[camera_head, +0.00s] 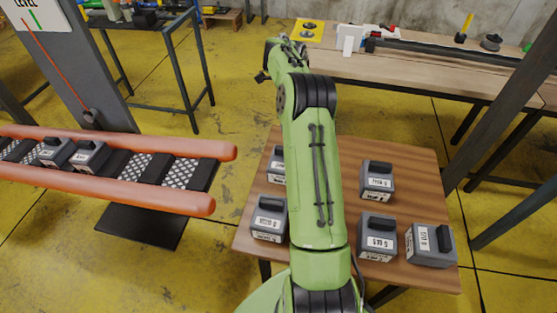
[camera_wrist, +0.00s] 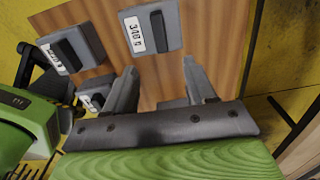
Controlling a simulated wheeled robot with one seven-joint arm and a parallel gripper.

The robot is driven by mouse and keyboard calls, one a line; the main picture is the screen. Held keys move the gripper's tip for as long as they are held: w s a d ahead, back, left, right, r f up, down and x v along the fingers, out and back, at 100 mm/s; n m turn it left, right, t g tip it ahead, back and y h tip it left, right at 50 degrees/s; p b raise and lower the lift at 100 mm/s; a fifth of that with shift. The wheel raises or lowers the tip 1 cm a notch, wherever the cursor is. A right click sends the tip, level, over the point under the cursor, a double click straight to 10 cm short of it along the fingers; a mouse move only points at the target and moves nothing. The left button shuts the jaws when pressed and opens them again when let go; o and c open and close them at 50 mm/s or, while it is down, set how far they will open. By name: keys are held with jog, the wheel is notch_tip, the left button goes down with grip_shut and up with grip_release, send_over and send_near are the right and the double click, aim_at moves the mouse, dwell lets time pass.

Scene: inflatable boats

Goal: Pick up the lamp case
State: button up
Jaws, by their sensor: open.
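No case is marked plainly as the lamp case, so I cannot tell which one it is. Several grey cases with black handles and white labels stand on the wooden table, among them a back right case (camera_head: 377,181), a front middle case (camera_head: 377,237), a front right case (camera_head: 430,245) and a left case (camera_head: 269,219). In the wrist view, a case with a label like "340 g" (camera_wrist: 152,28) lies beyond my gripper (camera_wrist: 161,82). A second case (camera_wrist: 72,46) is at upper left. A third (camera_wrist: 96,92) is partly hidden by the left finger. My gripper is open and empty.
The wooden table (camera_head: 415,165) has bare wood between the cases. Two more cases (camera_head: 90,156) sit on a rack with orange tubes (camera_head: 110,188) at left. A long workbench (camera_head: 430,75) stands behind, and a dark post (camera_head: 505,110) rises at right.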

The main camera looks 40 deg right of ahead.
jog(key=f+b, duration=0.1)
jog(key=f, duration=0.3)
jog(key=f+b, duration=0.1)
jog(key=f, duration=0.4)
jog(key=f+b, duration=0.1)
jog(key=f, duration=0.4)
jog(key=shift+w+a+f+b, duration=0.15)
jog(key=shift+w+f+b, duration=0.1)
jog(key=shift+b, duration=0.1)
jog(key=shift+r, duration=0.15)
grip_shut()
